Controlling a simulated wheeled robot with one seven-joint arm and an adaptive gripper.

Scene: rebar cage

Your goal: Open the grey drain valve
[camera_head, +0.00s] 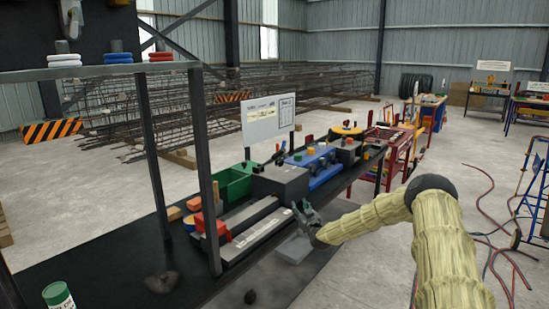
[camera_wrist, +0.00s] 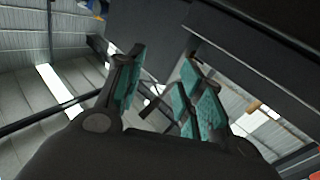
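I cannot pick out the grey drain valve with certainty in either view. My arm in its tan ribbed sleeve reaches in from the right in the head view. My gripper (camera_head: 306,217) is at the front edge of the dark bench, just right of a long grey unit (camera_head: 250,222) and above a flat grey plate (camera_head: 293,248). In the wrist view my gripper (camera_wrist: 163,85) shows its teal-padded fingers apart, with no object visible between them. A grey box (camera_head: 280,182) stands behind the gripper. Whether the fingers touch anything is not clear.
A dark shelf frame (camera_head: 205,165) rises at the left of the bench. Red blocks (camera_head: 211,224), a green bin (camera_head: 236,184) and a blue unit (camera_head: 318,165) crowd the bench. A white sign (camera_head: 268,118) stands behind. Hoses (camera_head: 490,225) lie on the floor at right.

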